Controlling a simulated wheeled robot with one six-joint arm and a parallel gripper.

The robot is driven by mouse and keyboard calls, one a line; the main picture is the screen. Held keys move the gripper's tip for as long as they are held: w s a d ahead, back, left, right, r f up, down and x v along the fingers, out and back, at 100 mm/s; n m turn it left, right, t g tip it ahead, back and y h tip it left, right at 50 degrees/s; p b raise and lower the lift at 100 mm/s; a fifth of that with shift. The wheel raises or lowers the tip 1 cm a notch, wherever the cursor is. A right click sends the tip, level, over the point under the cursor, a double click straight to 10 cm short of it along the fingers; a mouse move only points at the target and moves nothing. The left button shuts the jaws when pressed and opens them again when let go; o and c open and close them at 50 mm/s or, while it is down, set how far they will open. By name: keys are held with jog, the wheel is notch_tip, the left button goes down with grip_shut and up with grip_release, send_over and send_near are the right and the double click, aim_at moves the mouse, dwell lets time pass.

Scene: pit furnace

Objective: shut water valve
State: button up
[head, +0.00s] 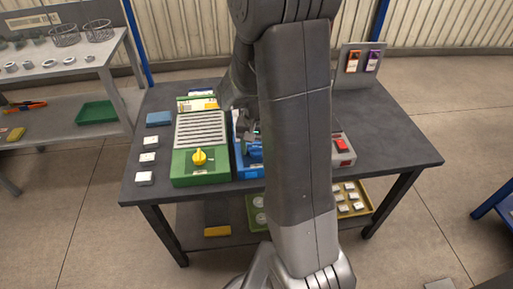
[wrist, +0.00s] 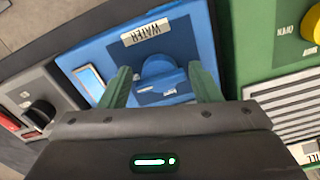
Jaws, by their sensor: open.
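The blue water unit (head: 252,173) stands on the dark table, partly hidden behind my arm in the head view. In the wrist view, its blue panel (wrist: 195,32) carries a label reading WATER, upside down. The blue water valve (wrist: 158,66) has a rounded top and a block-like handle with small labels I cannot read. My gripper (wrist: 160,74) is open, with one green finger on each side of the valve. I cannot tell whether the fingers touch it. In the head view the gripper is mostly hidden by my arm.
A green unit (head: 200,167) with a yellow knob (head: 199,156) stands close on the left. A grey box with a red switch (head: 341,145) is on the right. White blocks (head: 148,157) lie along the table's left side.

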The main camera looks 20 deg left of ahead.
jog(key=c, duration=0.7)
jog(key=n, duration=0.4)
jog(key=shift+n, duration=0.3)
jog(key=n, duration=0.4)
jog(key=shift+w+r+p, duration=0.1)
jog(key=shift+p, duration=0.25)
jog(key=n, duration=0.5)
jog(key=shift+w+n, duration=0.1)
jog(key=shift+n, duration=2)
